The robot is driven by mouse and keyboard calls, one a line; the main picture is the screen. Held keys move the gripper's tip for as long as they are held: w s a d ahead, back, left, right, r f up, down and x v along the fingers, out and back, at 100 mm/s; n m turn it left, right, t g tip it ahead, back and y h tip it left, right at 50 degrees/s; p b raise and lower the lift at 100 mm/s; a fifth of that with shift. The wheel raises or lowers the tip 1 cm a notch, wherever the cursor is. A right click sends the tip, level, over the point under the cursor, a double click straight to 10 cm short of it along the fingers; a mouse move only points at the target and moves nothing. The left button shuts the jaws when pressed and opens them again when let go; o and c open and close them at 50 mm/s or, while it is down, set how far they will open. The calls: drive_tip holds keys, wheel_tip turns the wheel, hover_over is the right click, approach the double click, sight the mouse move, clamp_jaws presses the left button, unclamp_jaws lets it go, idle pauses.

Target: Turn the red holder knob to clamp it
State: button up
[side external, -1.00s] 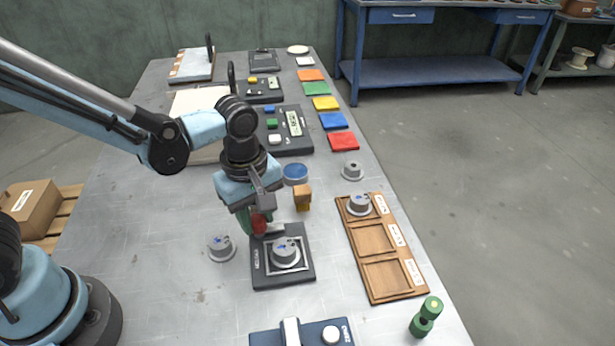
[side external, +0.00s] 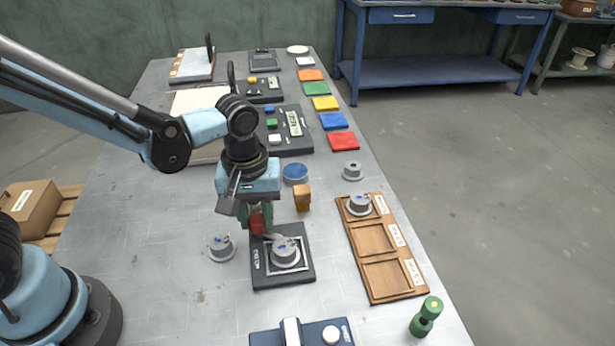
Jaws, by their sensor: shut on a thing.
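The holder (side external: 263,279) is a dark square plate on the table, with a light frame on top. A grey spool (side external: 286,254) sits inside that frame. The red knob (side external: 257,226) is at the holder's back left corner. My gripper (side external: 256,219) points down there and is shut on the red knob. Its fingers cover part of the knob, so the knob's exact angle is hard to tell.
Another grey spool (side external: 221,247) stands close left of the holder. An orange block (side external: 302,198) and a blue dish (side external: 295,174) stand behind. A wooden tray (side external: 371,242) with a spool in its back compartment lies right. A blue device (side external: 303,335) is in front.

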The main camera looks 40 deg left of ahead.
sight(255, 218)
drive_tip(key=shift+m, duration=0.7)
drive_tip(key=o, duration=1)
drive_tip(key=shift+o, duration=0.2)
wheel_tip(255, 218, up, 12)
drive_tip(key=shift+a, duration=0.15)
drive_tip(key=shift+r, duration=0.1)
